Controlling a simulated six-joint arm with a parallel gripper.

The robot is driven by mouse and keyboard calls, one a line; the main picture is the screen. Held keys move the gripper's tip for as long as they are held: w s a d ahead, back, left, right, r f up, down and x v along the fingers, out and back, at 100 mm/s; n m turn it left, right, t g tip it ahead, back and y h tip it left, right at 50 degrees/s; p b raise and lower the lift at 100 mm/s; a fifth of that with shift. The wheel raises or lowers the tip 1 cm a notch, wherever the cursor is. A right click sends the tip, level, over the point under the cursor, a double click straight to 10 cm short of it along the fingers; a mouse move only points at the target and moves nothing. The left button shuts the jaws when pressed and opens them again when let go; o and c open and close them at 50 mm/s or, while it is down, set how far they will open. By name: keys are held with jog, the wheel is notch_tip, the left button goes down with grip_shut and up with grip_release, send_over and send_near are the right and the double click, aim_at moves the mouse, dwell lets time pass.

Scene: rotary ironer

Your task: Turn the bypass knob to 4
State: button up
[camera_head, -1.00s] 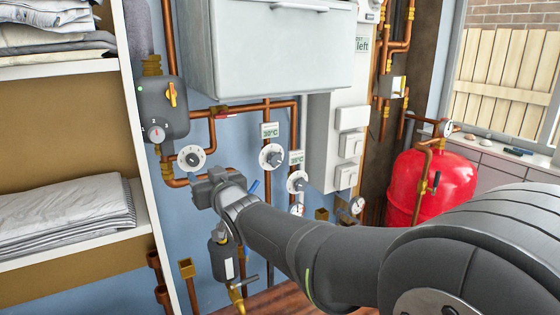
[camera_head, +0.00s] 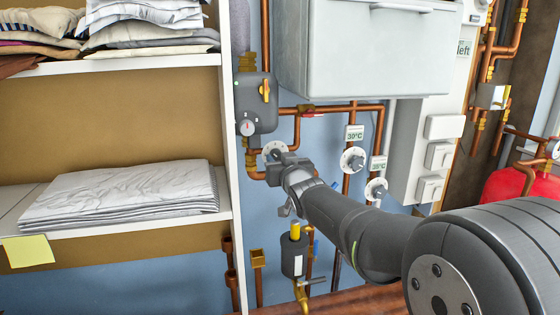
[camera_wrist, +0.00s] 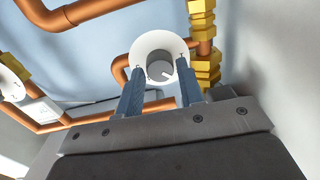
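A round white dial with a grey centre knob (camera_wrist: 160,71) fills the middle of the wrist view; I take it for the bypass knob. In the head view the same white dial (camera_head: 274,149) is on the copper pipe below the grey pump unit, partly hidden by my gripper. A light pointer mark shows on the knob, but I cannot read the numbers. My gripper (camera_wrist: 161,66) is open, with one blue-grey finger on each side of the knob. I cannot tell whether the fingers touch it. My gripper (camera_head: 288,164) also shows in the head view.
Two similar dials (camera_head: 353,160) (camera_head: 376,189) with temperature labels are to the right. The grey pump unit (camera_head: 257,102) with a gauge and yellow lever is above. A shelf (camera_head: 228,180) with folded linen stands close on the left. A grey canister (camera_head: 294,254) hangs below.

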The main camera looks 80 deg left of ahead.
jog(key=c, duration=0.5)
jog(key=shift+c, duration=0.2)
jog(key=shift+m, duration=0.3)
jog(key=m, duration=0.3)
jog(key=shift+m, duration=0.3)
jog(key=m, duration=0.3)
jog(key=shift+m, duration=0.4)
jog(key=m, duration=0.5)
jog(key=shift+m+t, duration=0.3)
jog(key=shift+m+y, duration=0.3)
jog(key=shift+m, duration=2)
